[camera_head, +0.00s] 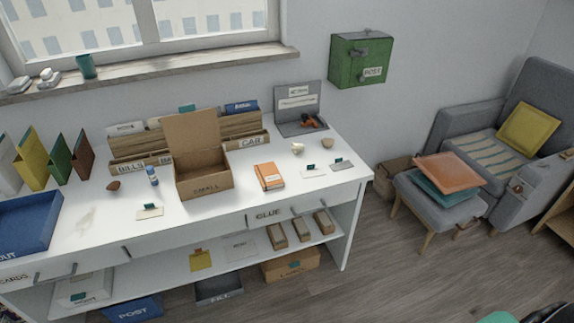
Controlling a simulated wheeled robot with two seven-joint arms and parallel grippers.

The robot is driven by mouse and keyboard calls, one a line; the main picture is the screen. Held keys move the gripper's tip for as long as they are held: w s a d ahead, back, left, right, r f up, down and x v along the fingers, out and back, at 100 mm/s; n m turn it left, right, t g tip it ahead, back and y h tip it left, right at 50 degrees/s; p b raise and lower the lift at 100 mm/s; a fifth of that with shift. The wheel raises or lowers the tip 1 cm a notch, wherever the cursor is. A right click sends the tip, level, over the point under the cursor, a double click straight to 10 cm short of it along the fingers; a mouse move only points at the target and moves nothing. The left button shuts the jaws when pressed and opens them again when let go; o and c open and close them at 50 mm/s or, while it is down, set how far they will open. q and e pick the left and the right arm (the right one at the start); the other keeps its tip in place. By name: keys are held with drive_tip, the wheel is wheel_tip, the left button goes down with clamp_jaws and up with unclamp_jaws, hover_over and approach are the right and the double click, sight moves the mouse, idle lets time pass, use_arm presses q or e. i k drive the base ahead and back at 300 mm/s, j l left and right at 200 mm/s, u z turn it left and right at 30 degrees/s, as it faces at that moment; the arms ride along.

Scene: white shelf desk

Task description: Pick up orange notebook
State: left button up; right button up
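The orange notebook (269,176) lies flat on the white desk (330,180), right of the open cardboard box marked SMALL (205,183). There is a small gap between it and the box. Nothing covers the notebook. Neither of my grippers shows clearly in the head view. A dark shape and a teal patch are cut off at the bottom right edge, and I cannot tell what they are.
A blue tray (50,222) sits at the desk's left end. Small cards (313,171) lie right of the notebook. Wooden file holders (243,131) stand behind. A grey stool with cushions (448,175) stands right of the desk. The floor in front is clear.

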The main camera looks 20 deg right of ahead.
sight(269, 177)
drive_tip(key=i+l, duration=0.3)
drive_tip(key=l, duration=0.15)
drive_tip(key=i+l, duration=0.3)
drive_tip(key=l, duration=0.15)
drive_tip(key=i+l, duration=0.35)
drive_tip(key=l, duration=0.15)
